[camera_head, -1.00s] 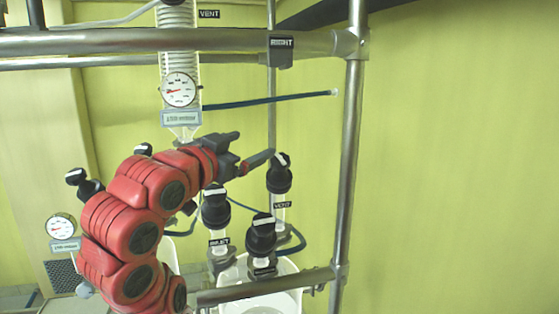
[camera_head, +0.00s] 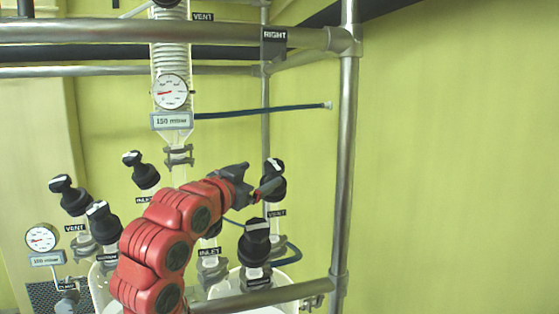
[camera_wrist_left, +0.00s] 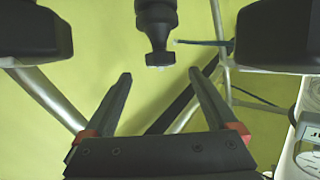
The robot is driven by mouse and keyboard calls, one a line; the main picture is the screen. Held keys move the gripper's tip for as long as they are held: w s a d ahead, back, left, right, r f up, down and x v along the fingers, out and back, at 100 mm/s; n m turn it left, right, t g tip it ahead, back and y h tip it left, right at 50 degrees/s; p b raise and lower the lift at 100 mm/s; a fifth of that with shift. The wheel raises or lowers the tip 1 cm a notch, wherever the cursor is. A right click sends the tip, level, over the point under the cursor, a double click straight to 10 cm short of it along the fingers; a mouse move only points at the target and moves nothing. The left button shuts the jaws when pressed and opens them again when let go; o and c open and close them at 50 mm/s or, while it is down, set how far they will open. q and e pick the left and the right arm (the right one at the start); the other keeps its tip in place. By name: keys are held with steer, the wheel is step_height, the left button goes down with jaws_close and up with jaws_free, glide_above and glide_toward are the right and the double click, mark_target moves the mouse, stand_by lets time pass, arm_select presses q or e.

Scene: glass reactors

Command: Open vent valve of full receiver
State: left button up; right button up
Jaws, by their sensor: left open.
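The black vent valve knob (camera_head: 274,166) of the right-hand receiver stands above a small VENT label (camera_head: 277,213), with a white mark on its top. My left gripper (camera_head: 268,188) is open right at this knob, and its fingers cover part of it. In the left wrist view, the two open fingers (camera_wrist_left: 161,78) point toward a black knob (camera_wrist_left: 157,30) just beyond their tips, roughly centred between them; nothing is held. The right-hand receiver's vessel (camera_head: 222,288) shows low down. Its liquid level cannot be told. My right gripper is not in view.
A black knob (camera_head: 256,240) stands close in front of the gripper. The right INLET valve is mostly hidden behind my arm. A left receiver's VENT knob (camera_head: 70,195) stands far left. Metal frame bars (camera_head: 345,170) run right and above; a blue hose (camera_head: 262,110) crosses behind.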

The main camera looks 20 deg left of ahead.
mark_target(280, 165)
arm_select(q)
steer(key=w+p, duration=0.1)
steer(key=w, duration=0.2)
steer(key=w+d+p, duration=0.1)
steer(key=w, duration=0.3)
steer(key=w+p, duration=0.1)
steer(key=w, duration=0.3)
steer(key=shift+d+p, duration=0.4)
steer(key=c, duration=1.4)
